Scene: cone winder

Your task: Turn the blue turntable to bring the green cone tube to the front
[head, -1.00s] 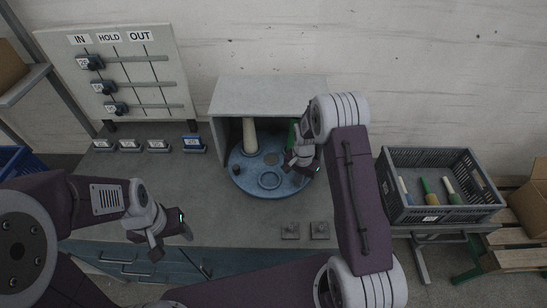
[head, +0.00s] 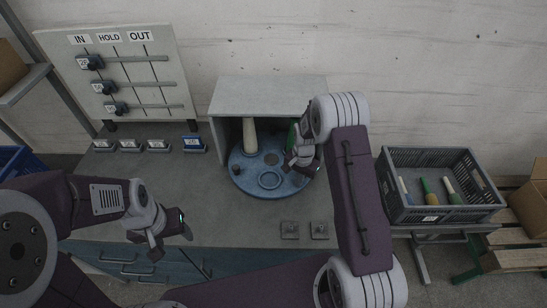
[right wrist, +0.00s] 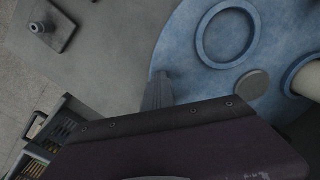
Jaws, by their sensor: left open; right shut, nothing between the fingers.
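The blue turntable (head: 248,180) sits on the bench, its rear part under a grey hood. A cream cone tube (head: 249,136) stands on its back left side. The green cone tube (head: 291,138) stands at the back right, mostly hidden behind my right gripper and the hood. My right gripper (head: 291,164) is shut and empty over the turntable's right side. In the right wrist view its finger (right wrist: 158,92) is at the turntable's (right wrist: 182,65) edge; I cannot tell whether it touches. My left gripper (head: 170,241) is open and empty over the bench's front left.
A grey hood (head: 268,95) covers the turntable's back. A board with IN, HOLD and OUT sliders (head: 118,75) stands at the left, with several small labelled boxes before it. Two small plates (head: 290,230) lie front right. A grey crate (head: 437,200) of tubes stands at the right.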

